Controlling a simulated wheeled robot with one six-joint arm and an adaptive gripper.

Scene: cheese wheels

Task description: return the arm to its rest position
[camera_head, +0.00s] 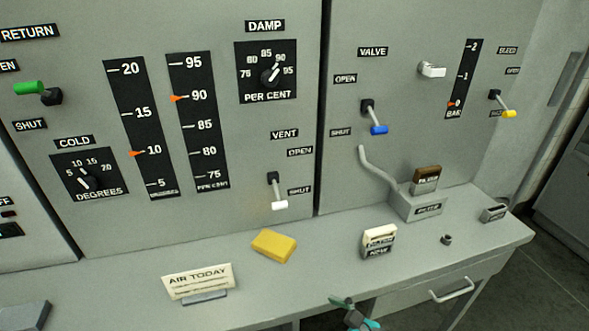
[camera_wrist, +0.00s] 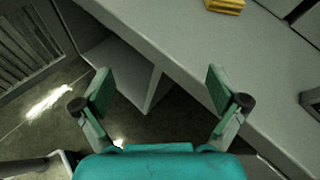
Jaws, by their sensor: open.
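My gripper (camera_head: 351,310) shows at the bottom edge of the head view, in front of the grey bench's front edge; most of my arm is out of view. In the wrist view my gripper (camera_wrist: 160,92) has its two green fingers spread wide with nothing between them. Beyond the fingers are the bench front, an open space under it and the dark floor. My gripper touches nothing that I can see.
The grey bench (camera_head: 325,262) holds a yellow block (camera_head: 274,246), an "AIR TODAY" card (camera_head: 198,281), a small labelled box (camera_head: 379,242) and a filter holder (camera_head: 418,205). Control panels with levers stand behind. A drawer handle (camera_head: 452,290) sticks out at the right. The floor (camera_head: 545,275) there is clear.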

